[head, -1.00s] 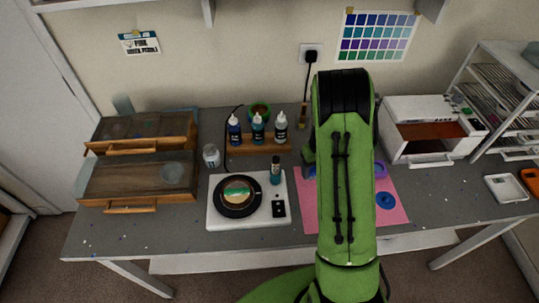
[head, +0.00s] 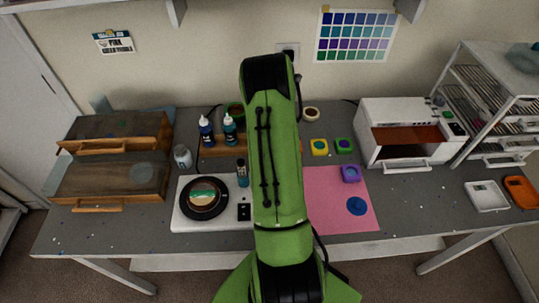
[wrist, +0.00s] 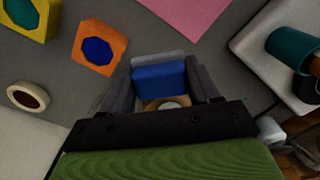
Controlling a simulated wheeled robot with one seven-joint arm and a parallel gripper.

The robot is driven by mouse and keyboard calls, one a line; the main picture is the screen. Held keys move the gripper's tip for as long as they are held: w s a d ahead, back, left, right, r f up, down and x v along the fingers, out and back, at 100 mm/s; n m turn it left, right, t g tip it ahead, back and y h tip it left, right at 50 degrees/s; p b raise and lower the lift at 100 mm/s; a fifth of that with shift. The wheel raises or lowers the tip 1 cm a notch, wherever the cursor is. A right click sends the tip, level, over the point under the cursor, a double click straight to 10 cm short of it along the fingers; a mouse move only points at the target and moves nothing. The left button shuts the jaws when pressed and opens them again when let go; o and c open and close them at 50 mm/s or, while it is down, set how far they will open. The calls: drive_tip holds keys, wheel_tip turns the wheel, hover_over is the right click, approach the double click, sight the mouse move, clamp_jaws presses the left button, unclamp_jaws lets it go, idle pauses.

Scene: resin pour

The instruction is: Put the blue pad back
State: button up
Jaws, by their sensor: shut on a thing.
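My gripper (wrist: 160,88) shows in the wrist view with its two dark fingers on either side of a blue block with a grey edge, which looks like the blue pad (wrist: 160,77). It is shut on the pad. A tan piece with a round grey part shows just below the pad, partly hidden by the gripper. In the head view my arm hides the gripper and the pad. A flat blue disc (head: 357,206) lies on the pink mat (head: 325,180), apart from the gripper.
An orange mold (wrist: 99,48), a yellow mold (head: 320,147) and a tape ring (wrist: 28,96) lie near the gripper. The white scale (head: 186,222) stands left of the mat. A small oven (head: 407,130) stands right.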

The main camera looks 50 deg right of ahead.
drive_tip(key=shift+f, duration=2.5)
drive_tip(key=o, duration=0.7)
drive_tip(key=shift+o, duration=0.2)
wheel_tip(320, 180, up, 12)
drive_tip(key=shift+r, duration=0.25)
drive_tip(key=w+a+r+t, duration=0.2)
drive_tip(key=a+r+t, duration=0.1)
drive_tip(key=a+r, duration=1.55)
drive_tip(key=s+a+t, duration=0.2)
drive_tip(key=s+a, duration=1.2)
drive_tip(key=a, duration=0.2)
drive_tip(key=shift+s+r+n+t, duration=0.2)
drive_tip(key=shift+n+t, duration=0.1)
drive_tip(key=shift+n, duration=0.1)
